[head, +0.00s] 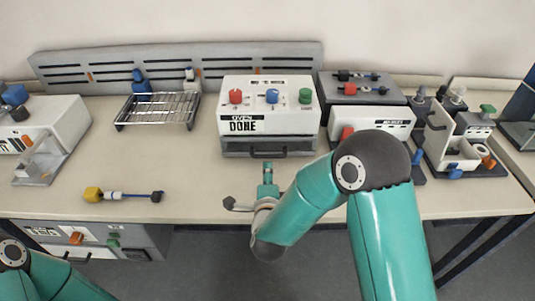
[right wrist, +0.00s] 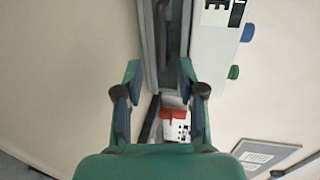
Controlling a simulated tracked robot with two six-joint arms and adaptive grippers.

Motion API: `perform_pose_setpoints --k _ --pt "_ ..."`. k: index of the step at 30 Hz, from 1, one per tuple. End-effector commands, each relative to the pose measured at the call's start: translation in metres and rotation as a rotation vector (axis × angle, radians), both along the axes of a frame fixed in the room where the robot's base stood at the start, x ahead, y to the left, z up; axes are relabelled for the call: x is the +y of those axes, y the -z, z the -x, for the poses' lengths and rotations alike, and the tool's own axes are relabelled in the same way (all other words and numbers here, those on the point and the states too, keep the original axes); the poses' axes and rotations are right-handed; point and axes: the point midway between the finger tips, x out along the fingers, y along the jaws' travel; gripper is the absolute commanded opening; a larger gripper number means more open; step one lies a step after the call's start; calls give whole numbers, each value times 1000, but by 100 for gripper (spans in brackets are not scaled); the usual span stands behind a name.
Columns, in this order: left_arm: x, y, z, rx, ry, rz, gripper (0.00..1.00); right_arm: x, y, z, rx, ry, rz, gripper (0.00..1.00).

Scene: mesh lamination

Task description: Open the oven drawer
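The white oven (head: 240,96) stands at the back middle of the bench, with "OVEN DONE" on its front and red, blue and green knobs on top. Its grey drawer (head: 235,149) is below and looks shut, with a dark bar handle (head: 268,154). My right gripper (head: 268,172) is just in front of the handle, pointing at it. In the right wrist view the right gripper (right wrist: 158,78) has its fingers apart, with the grey drawer front (right wrist: 148,40) ahead between them. Contact cannot be told. My left gripper is out of view.
A wire rack (head: 158,109) stands left of the oven, and a white device (head: 372,120) with a red part stands right of it. A yellow-ended tool (head: 122,195) lies on the front left. The bench (head: 195,165) is clear before the drawer.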

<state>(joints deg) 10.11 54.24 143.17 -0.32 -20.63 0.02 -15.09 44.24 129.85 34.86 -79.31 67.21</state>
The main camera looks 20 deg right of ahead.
Motion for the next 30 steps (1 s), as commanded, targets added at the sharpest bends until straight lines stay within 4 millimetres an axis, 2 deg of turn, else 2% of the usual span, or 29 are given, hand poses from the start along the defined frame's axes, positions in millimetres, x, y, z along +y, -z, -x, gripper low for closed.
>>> perform_pose_setpoints --k 6,13,18,27,30 --pt "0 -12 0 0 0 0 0 -15 9 -45 1 3 0 39" --pt "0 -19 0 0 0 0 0 -23 17 -79 1 0 1 39" --pt "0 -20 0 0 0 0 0 -26 20 -89 1 -1 1 39" --pt "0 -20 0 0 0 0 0 -26 21 -91 2 -3 2 39" --pt "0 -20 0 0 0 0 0 -26 21 -91 1 -2 1 24"
